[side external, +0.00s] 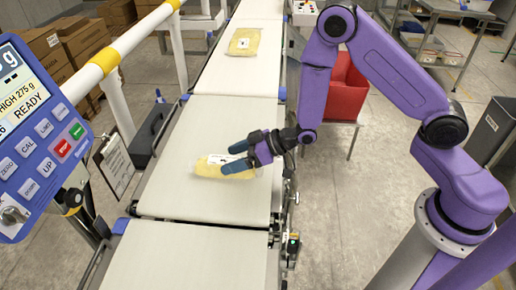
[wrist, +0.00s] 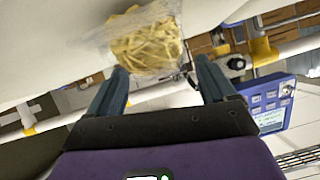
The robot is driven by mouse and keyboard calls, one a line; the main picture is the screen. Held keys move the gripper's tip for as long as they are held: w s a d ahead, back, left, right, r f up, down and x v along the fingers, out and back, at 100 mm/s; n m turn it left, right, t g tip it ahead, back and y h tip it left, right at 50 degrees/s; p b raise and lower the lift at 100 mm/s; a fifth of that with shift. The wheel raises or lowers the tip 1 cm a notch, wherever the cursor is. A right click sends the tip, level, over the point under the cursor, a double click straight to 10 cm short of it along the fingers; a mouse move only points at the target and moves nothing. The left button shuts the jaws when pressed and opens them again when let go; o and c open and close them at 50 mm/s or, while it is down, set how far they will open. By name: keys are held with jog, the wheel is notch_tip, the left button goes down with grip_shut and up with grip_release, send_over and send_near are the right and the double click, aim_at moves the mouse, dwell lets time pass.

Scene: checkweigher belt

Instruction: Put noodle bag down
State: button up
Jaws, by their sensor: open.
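A clear bag of yellow noodles (side external: 212,167) lies on the middle belt section (side external: 190,207) in the side external view. My gripper (side external: 236,160) is over the bag's right part, with its fingers spread apart. In the wrist view the noodle bag (wrist: 147,42) shows just beyond and between the fingertips of my gripper (wrist: 160,65). The jaws are open. Whether a finger touches the bag I cannot tell.
Another noodle bag (side external: 244,41) lies on the far belt section (side external: 240,72). A blue scale display (side external: 38,125) and a yellow-white rail (side external: 105,60) stand at the left. A red bin (side external: 346,90) stands right of the belt. The near belt section (side external: 175,262) is empty.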

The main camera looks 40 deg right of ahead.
jog(key=v, duration=1)
jog(key=shift+s+r, duration=0.15)
jog(key=s+d+r+n+g+h, duration=0.1)
jog(key=s+d+r+g+h, duration=0.1)
jog(key=s, duration=0.6)
jog(key=s+d+r+n+g+h, duration=0.2)
jog(key=s+d+r+g+h, duration=0.1)
jog(key=s, duration=0.5)
jog(key=s+d+r+n+g+h, duration=0.2)
jog(key=s+d+r+g+h, duration=0.1)
jog(key=s, duration=0.6)
notch_tip(320, 180, up, 2)
jog(key=shift+d+r+h, duration=0.2)
jog(key=shift+d+h, duration=0.05)
jog(key=shift+h, duration=0.25)
dwell(3.4)
